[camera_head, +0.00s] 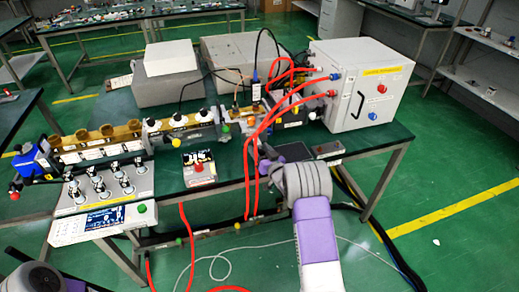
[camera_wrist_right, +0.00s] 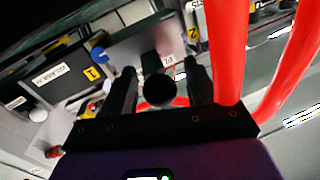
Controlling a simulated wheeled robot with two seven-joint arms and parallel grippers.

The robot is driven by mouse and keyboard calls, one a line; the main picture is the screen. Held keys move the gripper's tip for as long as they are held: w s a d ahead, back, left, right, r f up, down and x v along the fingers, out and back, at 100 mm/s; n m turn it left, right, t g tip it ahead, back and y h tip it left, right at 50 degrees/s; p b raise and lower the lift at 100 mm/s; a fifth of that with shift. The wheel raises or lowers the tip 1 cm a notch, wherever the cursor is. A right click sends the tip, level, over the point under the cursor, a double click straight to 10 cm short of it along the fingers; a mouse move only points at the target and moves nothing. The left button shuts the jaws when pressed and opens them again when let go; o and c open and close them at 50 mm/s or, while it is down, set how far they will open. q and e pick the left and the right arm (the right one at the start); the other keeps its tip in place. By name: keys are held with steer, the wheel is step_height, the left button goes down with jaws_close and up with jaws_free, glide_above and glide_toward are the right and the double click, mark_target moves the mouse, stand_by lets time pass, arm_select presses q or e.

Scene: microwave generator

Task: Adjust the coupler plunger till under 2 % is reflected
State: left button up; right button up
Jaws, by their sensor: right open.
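My right arm reaches up from the bottom of the head view to the bench's front edge. My right gripper (camera_wrist_right: 160,78) is open in the wrist view, its two black fingers apart. A round black knob (camera_wrist_right: 160,91) shows between the fingers, apparently clear of both. A grey plate (camera_wrist_right: 148,47) behind it has a partly hidden label starting "PL", so it may be the coupler plunger. In the head view my wrist hides most of this spot. A control box with a lit display (camera_head: 103,217) stands at the left; its reading is too small to read. My left gripper is out of view.
Thick red hoses (camera_head: 247,160) hang close by my right gripper; one (camera_wrist_right: 228,50) passes just right of its fingers. A white cabinet (camera_head: 345,85) stands at the bench's right end. A small box with a red button (camera_head: 198,168) sits at the front.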

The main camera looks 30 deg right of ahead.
steer(key=s+p, duration=0.1)
steer(key=s, duration=0.6)
steer(key=shift+d, duration=0.15)
